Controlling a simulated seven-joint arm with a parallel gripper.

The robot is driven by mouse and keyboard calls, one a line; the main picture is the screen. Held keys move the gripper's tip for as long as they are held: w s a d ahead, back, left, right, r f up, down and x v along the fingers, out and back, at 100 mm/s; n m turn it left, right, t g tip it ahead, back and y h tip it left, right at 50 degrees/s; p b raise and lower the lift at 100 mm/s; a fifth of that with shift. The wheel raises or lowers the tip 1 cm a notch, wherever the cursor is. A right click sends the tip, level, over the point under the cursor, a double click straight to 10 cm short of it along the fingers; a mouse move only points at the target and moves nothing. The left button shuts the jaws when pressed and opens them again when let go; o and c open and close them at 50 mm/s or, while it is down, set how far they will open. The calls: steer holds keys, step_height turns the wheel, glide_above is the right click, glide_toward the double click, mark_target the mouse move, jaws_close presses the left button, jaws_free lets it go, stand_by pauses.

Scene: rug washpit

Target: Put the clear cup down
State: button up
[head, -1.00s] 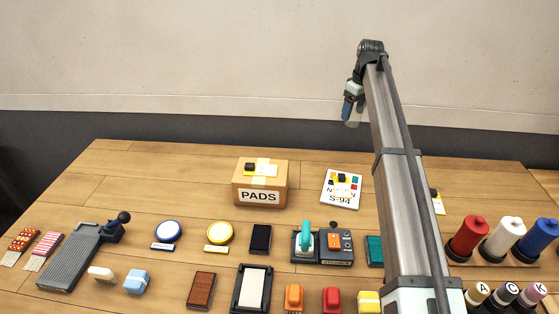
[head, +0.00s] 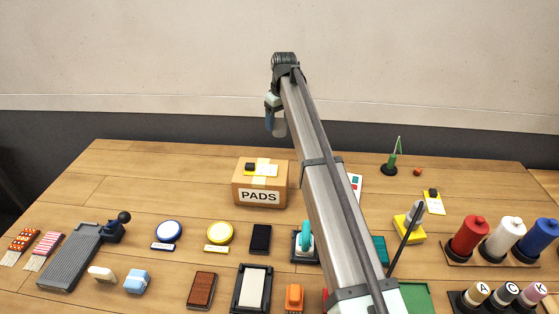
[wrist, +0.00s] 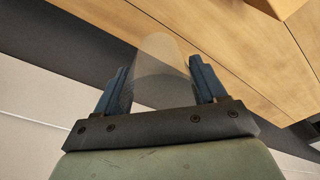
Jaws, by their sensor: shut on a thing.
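The clear cup (wrist: 163,68) is a see-through, faintly grey shape between the two blue fingers of my gripper (wrist: 163,82) in the wrist view. My gripper is shut on it. In the head view my gripper (head: 274,122) is high at the back, behind and above the PADS box, and the cup (head: 280,127) shows only as a pale patch beside the blue finger. The cup is held in the air, apart from the wooden table (head: 190,170).
The cardboard PADS box (head: 259,196) stands at the table's back middle, with bare wood to its left. A green stand (head: 390,165) and a small orange ball (head: 417,172) are at the back right. Thread spools (head: 503,240) and several stamps and pads fill the front.

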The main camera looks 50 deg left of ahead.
step_height(320, 180, down, 11)
steer(key=shift+f, duration=0.2)
stand_by(0.5)
steer(key=shift+f, duration=0.15)
steer(key=o, duration=1)
steer(key=r, duration=0.4)
steer(key=d+r, duration=0.1)
steer(key=r, duration=0.7)
steer(key=shift+d+r, duration=0.1)
steer(key=shift+d, duration=0.15)
